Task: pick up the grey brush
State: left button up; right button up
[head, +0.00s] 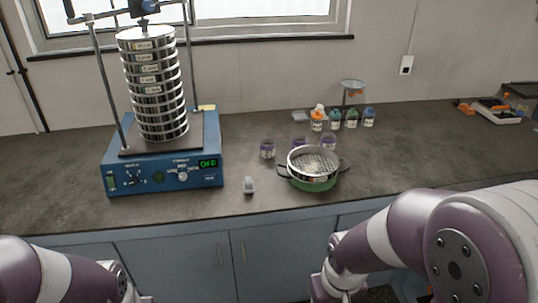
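A small light grey object, which looks like the grey brush (248,185), lies near the front edge of the counter, between the blue shaker and the green-based sieve. Its bristles are too small to make out. Nothing touches it. My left arm shows at the bottom left and its gripper is out of the frame. My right arm reaches down across the bottom right, in front of the counter, and its gripper is below the frame edge. Neither arm is near the brush.
A blue sieve shaker (163,172) with a tall sieve stack (155,90) stands left of the brush. A sieve in a green pan (314,182) sits to its right. Small purple jars (267,149) and several coloured-cap bottles (335,120) stand behind. The counter's (235,212) front edge is close.

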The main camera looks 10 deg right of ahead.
aim_at(248, 183)
jog(key=i+l, duration=1.55)
jog(key=l, duration=0.2)
jog(key=j+u, duration=0.1)
jog(key=u, duration=0.9)
jog(key=k+j, duration=0.05)
